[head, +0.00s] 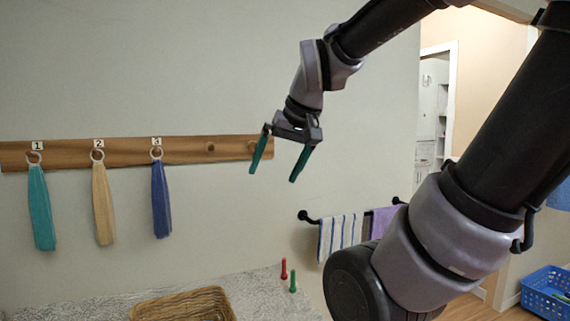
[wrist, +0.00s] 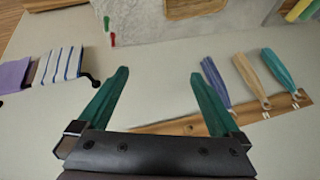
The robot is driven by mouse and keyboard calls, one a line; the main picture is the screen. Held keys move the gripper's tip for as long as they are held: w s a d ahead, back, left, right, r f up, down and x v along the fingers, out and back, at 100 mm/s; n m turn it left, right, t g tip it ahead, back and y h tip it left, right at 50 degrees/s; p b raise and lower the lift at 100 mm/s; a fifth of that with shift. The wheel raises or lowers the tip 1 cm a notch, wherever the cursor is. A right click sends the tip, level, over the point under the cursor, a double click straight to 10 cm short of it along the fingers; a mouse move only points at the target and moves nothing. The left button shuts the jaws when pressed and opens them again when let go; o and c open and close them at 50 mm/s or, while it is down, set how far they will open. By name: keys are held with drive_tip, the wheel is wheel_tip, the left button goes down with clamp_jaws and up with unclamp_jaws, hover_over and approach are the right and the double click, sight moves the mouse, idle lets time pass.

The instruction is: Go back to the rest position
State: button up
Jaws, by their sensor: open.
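My gripper (head: 279,165) is open and empty, held up in front of the wall near the right end of the wooden peg rail (head: 186,150). Its two green fingers also show in the wrist view (wrist: 157,100), spread apart with nothing between them. Three towels hang by rings on the rail: a teal towel (head: 41,207) under label 1, a tan towel (head: 103,204) under label 2 and a blue towel (head: 161,200) under label 3. The rail's right-hand peg (head: 210,147) is bare.
A striped towel (head: 340,236) and a purple towel (head: 383,221) hang on a wall bar at right. Below are a speckled counter (head: 80,294), a wicker basket (head: 185,303), a red peg (head: 284,269) and a green peg (head: 293,281). A blue crate (head: 546,290) stands far right.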

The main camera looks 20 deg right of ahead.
drive_tip(key=shift+s+d+r+m+t, duration=0.3)
drive_tip(key=shift+s+m, duration=0.2)
drive_tip(key=shift+s, duration=0.1)
drive_tip(key=shift+s+d+r+m+t, duration=0.2)
drive_tip(key=shift+s+d+r+m, duration=0.05)
drive_tip(key=shift+s+m, duration=0.3)
